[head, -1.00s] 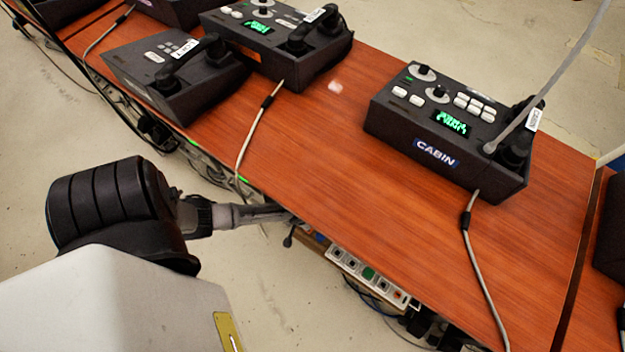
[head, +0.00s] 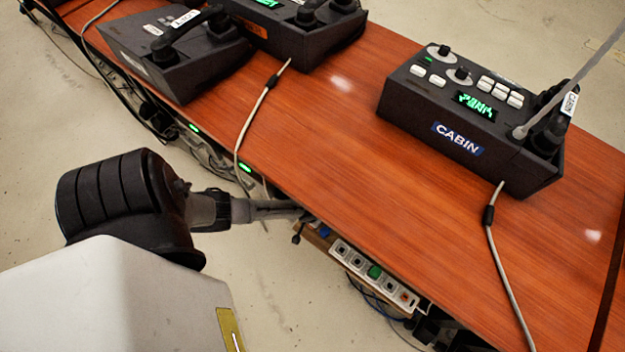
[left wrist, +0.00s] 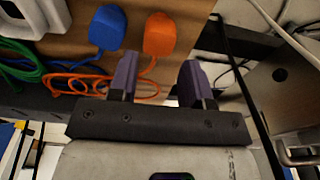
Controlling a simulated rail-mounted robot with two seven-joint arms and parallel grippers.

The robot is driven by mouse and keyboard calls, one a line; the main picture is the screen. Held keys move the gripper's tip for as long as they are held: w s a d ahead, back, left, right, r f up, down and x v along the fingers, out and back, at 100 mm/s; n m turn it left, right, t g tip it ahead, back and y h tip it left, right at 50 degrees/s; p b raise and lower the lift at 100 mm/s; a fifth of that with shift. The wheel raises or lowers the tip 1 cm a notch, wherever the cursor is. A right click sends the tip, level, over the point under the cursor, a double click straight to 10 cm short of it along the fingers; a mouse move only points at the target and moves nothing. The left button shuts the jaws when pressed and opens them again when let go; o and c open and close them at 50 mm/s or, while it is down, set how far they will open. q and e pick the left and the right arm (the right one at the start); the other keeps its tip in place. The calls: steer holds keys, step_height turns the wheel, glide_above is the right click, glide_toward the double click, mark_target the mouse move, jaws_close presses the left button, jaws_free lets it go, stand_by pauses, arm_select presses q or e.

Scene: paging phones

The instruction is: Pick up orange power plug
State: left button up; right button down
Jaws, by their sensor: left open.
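The orange power plug (left wrist: 159,35) shows in the left wrist view at the top middle, with an orange cable coiled to its lower left. It rests against a brown wooden board. My left gripper (left wrist: 158,80) is open and empty, its two purple-dark fingers pointing up at the board. The plug lies beyond the fingertips, between the two fingers' lines and nearer the left one. In the head view my left arm reaches to the table's front edge, and its gripper is hidden below the tabletop. My right gripper is not in view.
A blue plug (left wrist: 107,27) sits just left of the orange one, with green cable (left wrist: 20,62) farther left. In the head view a white power strip (head: 373,276) hangs below the table edge. Paging phones, one marked CABIN (head: 470,125), stand on the wooden table (head: 330,140).

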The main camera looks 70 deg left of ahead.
arm_select(q)
steer(key=f+b, duration=0.2)
steer(key=f, duration=0.1)
steer(key=f+b, duration=0.2)
steer(key=shift+w, duration=0.25)
steer(key=shift+r, duration=0.1)
steer(key=shift+c, duration=0.3)
steer(key=c, duration=0.5)
steer(key=shift+r, duration=0.15)
